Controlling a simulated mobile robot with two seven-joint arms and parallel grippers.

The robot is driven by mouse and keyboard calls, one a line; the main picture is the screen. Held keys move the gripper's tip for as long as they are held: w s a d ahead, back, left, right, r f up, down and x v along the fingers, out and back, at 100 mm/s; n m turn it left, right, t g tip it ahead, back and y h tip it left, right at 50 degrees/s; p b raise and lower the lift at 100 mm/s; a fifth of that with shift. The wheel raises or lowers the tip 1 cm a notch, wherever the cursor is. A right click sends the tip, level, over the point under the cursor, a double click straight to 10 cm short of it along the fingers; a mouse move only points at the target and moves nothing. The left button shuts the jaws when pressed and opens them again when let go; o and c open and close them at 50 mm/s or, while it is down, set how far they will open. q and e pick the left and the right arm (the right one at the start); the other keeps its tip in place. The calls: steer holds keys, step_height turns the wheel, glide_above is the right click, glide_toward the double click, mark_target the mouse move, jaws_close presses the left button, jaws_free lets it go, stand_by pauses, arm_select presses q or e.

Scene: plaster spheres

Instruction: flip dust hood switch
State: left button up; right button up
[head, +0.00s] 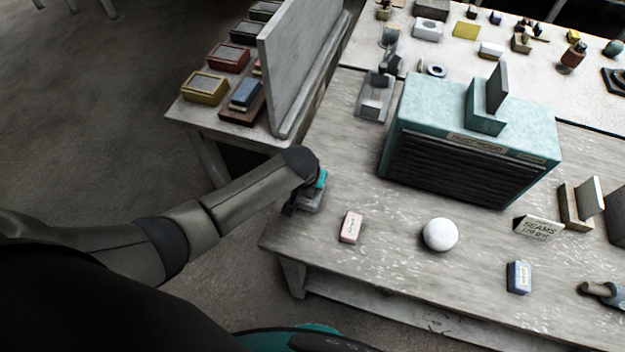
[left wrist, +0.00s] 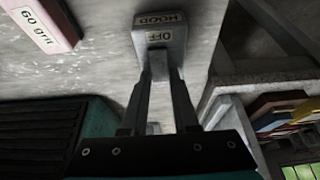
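The hood switch is a small grey box (left wrist: 160,36) in the left wrist view, with labels reading "HOOD" and "OFF" upside down. In the head view the switch (head: 312,203) sits near the left front edge of the table, partly hidden by my left arm. My left gripper (left wrist: 163,72) is just in front of the switch's "OFF" side. A gap shows between its two fingers; whether the tips touch the switch is unclear. In the head view the gripper (head: 300,198) is mostly hidden. The teal dust hood (head: 545,150) has a dark slatted front. My right gripper is not in view.
A pink block (head: 351,227), marked "60 grit" in the wrist view, lies right of the switch. A white sphere (head: 440,234) and a blue block (head: 518,277) are farther right. A side table (head: 180,112) with coloured boxes and an upright grey panel (head: 300,65) stand behind.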

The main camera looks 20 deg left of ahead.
arm_select(q)
steer(key=o, duration=0.4)
steer(key=shift+p+v, duration=1.65)
steer(key=shift+v, duration=6)
steer(key=shift+d, duration=0.1)
